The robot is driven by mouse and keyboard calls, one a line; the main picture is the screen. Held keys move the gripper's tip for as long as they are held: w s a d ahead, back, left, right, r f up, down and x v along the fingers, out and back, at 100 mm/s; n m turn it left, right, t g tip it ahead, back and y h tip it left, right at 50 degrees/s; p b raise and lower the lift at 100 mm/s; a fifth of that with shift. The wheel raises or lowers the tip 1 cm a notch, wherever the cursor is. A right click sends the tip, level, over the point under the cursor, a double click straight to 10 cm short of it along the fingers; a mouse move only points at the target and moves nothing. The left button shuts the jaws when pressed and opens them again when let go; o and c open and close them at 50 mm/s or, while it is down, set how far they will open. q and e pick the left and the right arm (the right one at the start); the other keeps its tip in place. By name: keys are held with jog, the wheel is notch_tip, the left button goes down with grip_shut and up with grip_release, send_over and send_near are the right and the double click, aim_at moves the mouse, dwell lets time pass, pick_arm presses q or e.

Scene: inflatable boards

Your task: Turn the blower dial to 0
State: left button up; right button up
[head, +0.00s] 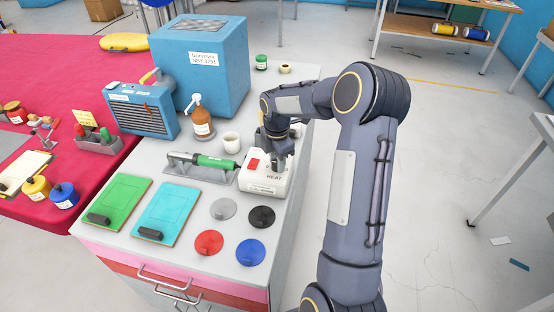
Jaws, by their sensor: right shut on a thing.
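The blower's white control box (262,187) sits on the grey worktop near its right edge. It has a red switch (253,164) and a label that reads HEAT. My right gripper (278,165) points down onto the top of the box, just right of the red switch. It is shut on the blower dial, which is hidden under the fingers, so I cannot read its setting. The green-handled blower (216,162) lies in a grey holder to the left of the box. My left gripper is not in view.
Grey, black, red and blue discs (250,252) lie in front of the box. A white cup (231,141) and a brown pump bottle (201,120) stand behind the blower. A large blue machine (205,65) stands at the back. Green and cyan boards (165,212) lie at left.

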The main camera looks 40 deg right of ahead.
dwell(0.5)
jog(key=o, duration=1)
jog(key=shift+c, duration=0.2)
jog(key=shift+r, duration=0.1)
notch_tip(320, 180, up, 8)
jog(key=shift+f+b, duration=0.15)
jog(key=shift+b, duration=0.2)
